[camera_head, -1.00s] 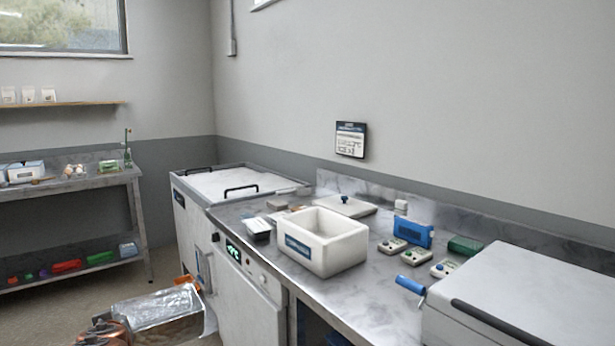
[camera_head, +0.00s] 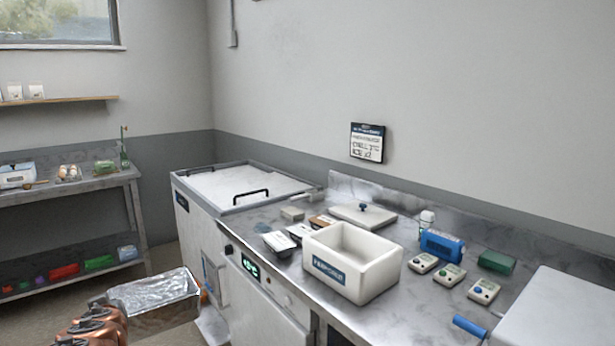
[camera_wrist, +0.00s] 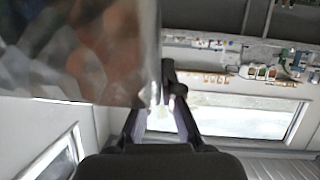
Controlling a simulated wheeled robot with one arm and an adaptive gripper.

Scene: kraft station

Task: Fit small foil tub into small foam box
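The foil tub (camera_head: 155,292), a shiny silver rectangular tray, is held in the air at the lower left of the head view, in front of the counter. It also fills the upper left of the wrist view (camera_wrist: 75,50), very close and blurred. My gripper (camera_wrist: 165,95) appears shut on the tub's edge; its fingertips are partly hidden by the foil. The foam box (camera_head: 322,272) is white, open-topped and empty as far as I see, with a dark label on its front. It stands on the counter, to the right of and apart from the tub.
A white lid (camera_head: 363,216) with a blue knob lies behind the box. Small packs (camera_head: 279,243) sit left of it. A blue device (camera_head: 442,246), small meters (camera_head: 423,263) and a green block (camera_head: 496,261) stand to the right.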

